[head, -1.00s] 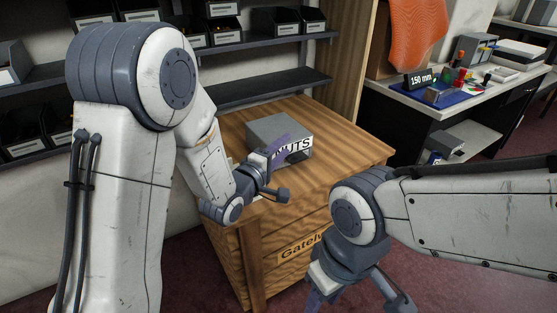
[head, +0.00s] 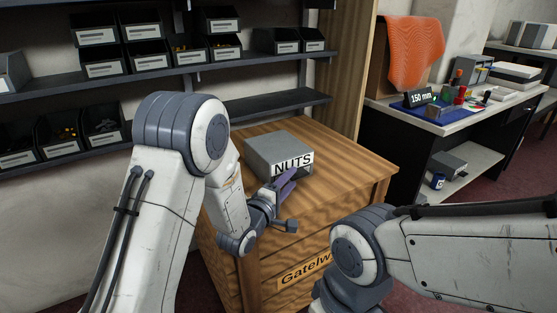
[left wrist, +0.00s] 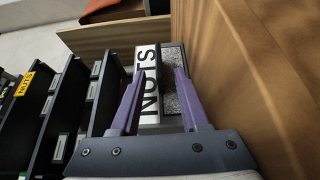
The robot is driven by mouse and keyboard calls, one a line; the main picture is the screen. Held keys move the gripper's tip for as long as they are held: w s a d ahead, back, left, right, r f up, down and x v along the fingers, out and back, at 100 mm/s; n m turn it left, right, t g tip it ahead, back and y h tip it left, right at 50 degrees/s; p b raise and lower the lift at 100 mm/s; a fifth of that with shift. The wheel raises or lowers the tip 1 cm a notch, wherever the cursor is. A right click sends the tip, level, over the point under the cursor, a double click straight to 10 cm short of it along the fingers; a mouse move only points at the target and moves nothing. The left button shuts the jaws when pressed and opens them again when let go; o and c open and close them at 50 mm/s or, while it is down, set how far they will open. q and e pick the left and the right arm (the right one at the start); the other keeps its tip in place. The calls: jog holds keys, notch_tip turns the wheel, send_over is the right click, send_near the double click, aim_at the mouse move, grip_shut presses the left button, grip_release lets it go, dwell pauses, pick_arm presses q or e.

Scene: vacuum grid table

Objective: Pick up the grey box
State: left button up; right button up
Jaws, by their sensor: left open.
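The grey box (head: 278,150) with a white NUTS label on its front sits on the wooden cabinet top (head: 345,165). In the left wrist view the label (left wrist: 149,95) appears turned sideways, with a dark, open-looking front part beside it. My left gripper (head: 291,203) is open and empty, just in front of the box near the cabinet's front edge. In the left wrist view its two purple fingers (left wrist: 159,78) point at the box front, which shows between them; I cannot tell the exact gap. My right gripper is cut off below the head view.
Shelves with several dark bins (head: 135,60) stand behind at the left. A wood panel (head: 340,80) rises behind the cabinet. At the right, a bench (head: 470,112) holds a blue mat and a 150 mm sign. The cabinet top right of the box is clear.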

pick_arm(q)
jog(key=shift+x, duration=1.45)
grip_shut()
jog(key=shift+r, duration=0.1)
